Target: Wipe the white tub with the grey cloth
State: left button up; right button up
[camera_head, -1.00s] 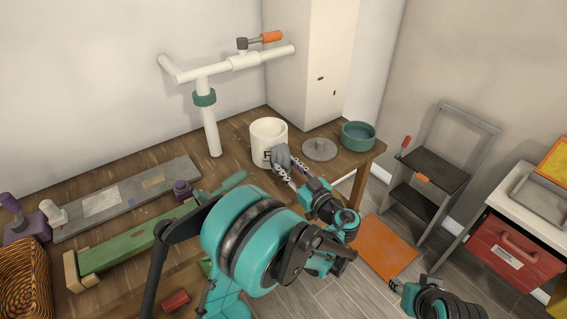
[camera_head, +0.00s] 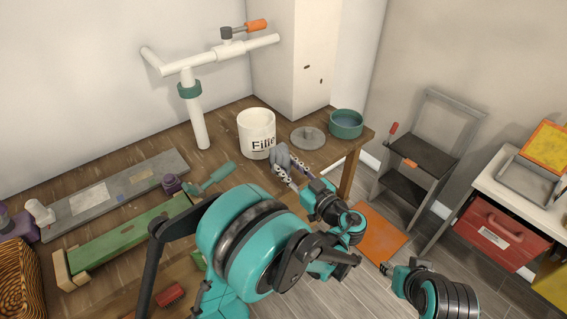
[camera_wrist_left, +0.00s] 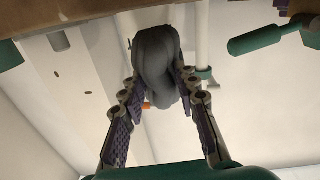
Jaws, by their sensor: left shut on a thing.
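The white tub (camera_head: 256,131) with dark lettering on its front stands upright on the wooden workbench. My left gripper (camera_head: 283,168) is just in front of the tub, to its lower right, and is shut on the bunched grey cloth (camera_head: 281,156). In the left wrist view the grey cloth (camera_wrist_left: 157,68) hangs between the two fingers (camera_wrist_left: 156,100). The cloth looks apart from the tub, but the exact gap is hard to tell. In the head view part of my right arm shows at the lower right; its fingertips are not clearly visible.
A grey round lid (camera_head: 308,138) and a green round dish (camera_head: 346,124) stand right of the tub near the bench edge. A white pipe stand (camera_head: 199,120) rises at left. A green-handled tool (camera_head: 212,179) lies left.

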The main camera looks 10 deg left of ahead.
pick_arm(q)
jog(key=shift+s+d, duration=0.1)
jog(key=shift+s, duration=0.05)
dwell(0.4)
jog(key=shift+x, duration=3.25)
jog(key=shift+x, duration=1.25)
jog(key=shift+w+d, duration=1.35)
jog(key=shift+w, duration=0.2)
jog(key=shift+a, duration=0.1)
